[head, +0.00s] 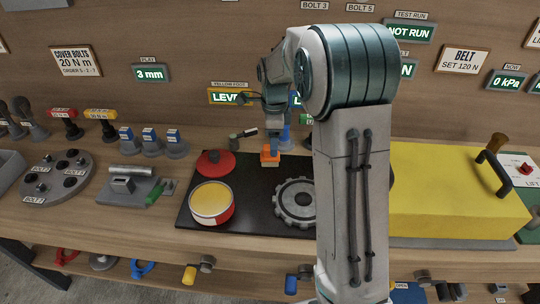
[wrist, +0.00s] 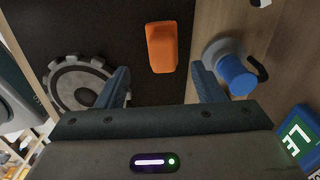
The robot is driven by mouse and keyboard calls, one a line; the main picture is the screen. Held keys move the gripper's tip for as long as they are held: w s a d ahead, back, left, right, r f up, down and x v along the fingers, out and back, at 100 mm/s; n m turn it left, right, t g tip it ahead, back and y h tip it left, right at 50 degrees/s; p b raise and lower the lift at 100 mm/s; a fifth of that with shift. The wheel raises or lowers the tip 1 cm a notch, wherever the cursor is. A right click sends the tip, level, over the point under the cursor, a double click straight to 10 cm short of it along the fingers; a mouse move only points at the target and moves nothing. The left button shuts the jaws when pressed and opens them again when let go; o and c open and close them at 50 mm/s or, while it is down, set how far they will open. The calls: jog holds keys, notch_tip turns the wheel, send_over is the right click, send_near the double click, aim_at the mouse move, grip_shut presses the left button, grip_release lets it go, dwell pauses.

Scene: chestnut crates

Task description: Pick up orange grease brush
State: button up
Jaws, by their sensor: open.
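The orange grease brush (head: 270,155) is upright at the back edge of the black mat, its orange part above a pale lower part. In the wrist view the orange brush (wrist: 161,47) shows as an orange block, beyond the fingertips and between their lines. My gripper (wrist: 160,82) is open and empty, with one finger on each side of the brush's line. In the head view my gripper (head: 273,130) is just above the brush, partly hidden by my arm. I cannot tell whether the fingers reach down beside it.
On the black mat (head: 250,225) are a yellow-filled red tin (head: 212,203), its red lid (head: 215,163) and a grey gear (head: 294,200). A blue-topped post (wrist: 235,75) stands close to one finger. A yellow cover (head: 450,190) fills the right side.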

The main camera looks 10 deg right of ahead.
aim_at(266, 159)
jog(key=f, duration=0.3)
jog(key=a+f+p, duration=0.1)
jog(key=shift+w+f, duration=0.3)
jog(key=shift+w, duration=0.05)
jog(key=shift+f, duration=0.5)
jog(key=c, duration=1.1)
